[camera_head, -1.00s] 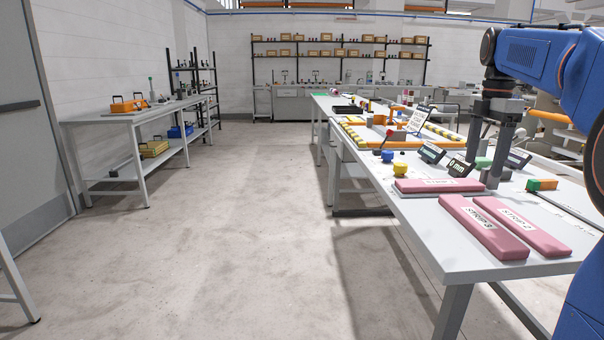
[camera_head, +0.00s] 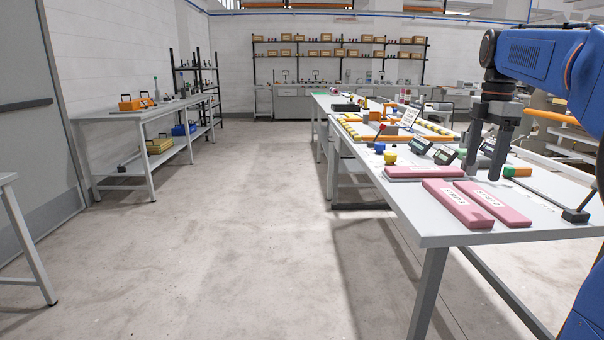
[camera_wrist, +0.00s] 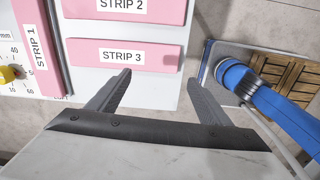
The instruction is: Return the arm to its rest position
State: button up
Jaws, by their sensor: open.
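My gripper (camera_head: 484,175) hangs at the right of the head view with its two fingers pointing down. They are apart, with nothing between them. It appears in front of the back part of the grey-white bench (camera_head: 440,222). In the wrist view my gripper (camera_wrist: 158,77) also shows open and empty, with the Strip 3 block (camera_wrist: 85,54) and the bench edge beyond the fingers. My blue arm rises at the right edge of the head view. I cannot tell the exact height of the fingers over the bench.
Pink blocks lie on the bench: Strip 1 (camera_head: 425,173), Strip 3 (camera_head: 452,212) and Strip 2 (camera_head: 500,210). Small gauges (camera_head: 446,155) and a yellow knob (camera_head: 390,159) stand behind. Open floor (camera_head: 230,240) lies left; a side table (camera_head: 140,110) stands by the wall.

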jog(key=s+a+f+m+t, duration=0.1)
jog(key=s+a+f+m, duration=0.4)
jog(key=s, duration=0.3)
jog(key=s+a+f+m+t, duration=0.1)
jog(key=s+a+f+m, duration=0.35)
jog(key=s, duration=0.25)
jog(key=s+a+f+m+t, duration=0.1)
jog(key=s+a+f+m, duration=0.1)
jog(key=s+f+m, duration=0.2)
jog(key=s+a+f+m+t, duration=0.1)
jog(key=s+a+f+m, duration=0.2)
jog(key=s+f, duration=0.7)
notch_tip(320, 180, down, 3)
jog(key=shift+a+m+t, duration=0.15)
jog(key=shift+m+t, duration=0.15)
jog(key=shift+m, duration=0.25)
